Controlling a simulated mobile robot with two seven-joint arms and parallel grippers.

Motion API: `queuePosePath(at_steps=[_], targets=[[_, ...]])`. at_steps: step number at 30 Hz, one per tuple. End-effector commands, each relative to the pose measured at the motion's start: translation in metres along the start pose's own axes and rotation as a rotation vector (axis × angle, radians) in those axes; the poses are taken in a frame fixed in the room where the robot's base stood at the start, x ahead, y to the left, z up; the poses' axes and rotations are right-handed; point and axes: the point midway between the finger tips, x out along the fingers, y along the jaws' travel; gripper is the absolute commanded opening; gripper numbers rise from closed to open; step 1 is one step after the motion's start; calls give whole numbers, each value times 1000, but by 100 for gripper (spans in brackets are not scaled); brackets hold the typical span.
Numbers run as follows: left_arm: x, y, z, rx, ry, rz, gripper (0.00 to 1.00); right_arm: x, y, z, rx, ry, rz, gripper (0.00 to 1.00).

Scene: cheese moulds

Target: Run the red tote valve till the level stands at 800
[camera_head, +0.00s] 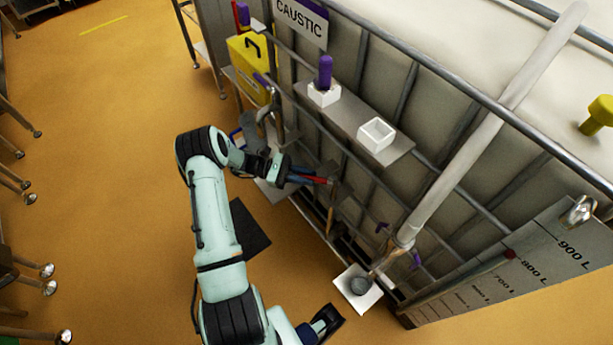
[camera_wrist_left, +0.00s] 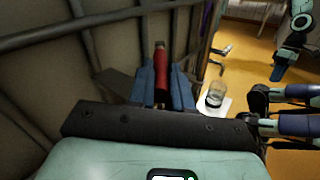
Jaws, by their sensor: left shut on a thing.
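My left gripper (camera_head: 318,181) reaches in from the left at the side of a caged tote. Its blue fingers are shut on the red valve handle (camera_wrist_left: 162,68), which stands between them in the left wrist view. The fingers hide part of the handle, and the valve body is hidden. The level board (camera_head: 545,265) at the right carries marks including 700 L, 800 L and 900 L. A small red marker (camera_head: 510,253) sits near the 800 L mark; its exact reading is too small to tell. My right gripper (camera_head: 325,322) is at the bottom, its jaw opening unclear.
A shelf (camera_head: 398,146) holds a white box. A thick pale pipe (camera_head: 465,165) runs down toward a white plate (camera_head: 345,281) with a small vessel (camera_head: 360,286). Open floor lies left.

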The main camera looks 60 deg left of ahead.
Motion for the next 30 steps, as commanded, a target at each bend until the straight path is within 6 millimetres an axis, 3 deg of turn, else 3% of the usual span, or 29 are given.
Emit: queuePosePath(at_steps=[13, 14, 16, 26, 30], targets=[[0, 0, 1, 1, -5, -10, 0, 0, 0, 0, 0, 1, 0, 29], [0, 0, 1, 1, -5, -10, 22, 0, 0, 0, 0, 1, 0, 29], [0, 0, 1, 1, -5, -10, 44, 0, 0, 0, 0, 1, 0, 29], [-2, 0, 0, 1, -3, -9, 44, 0, 0, 0, 0, 1, 0, 29], [-16, 1, 0, 2, -1, -7, 44, 0, 0, 0, 0, 1, 0, 29]])
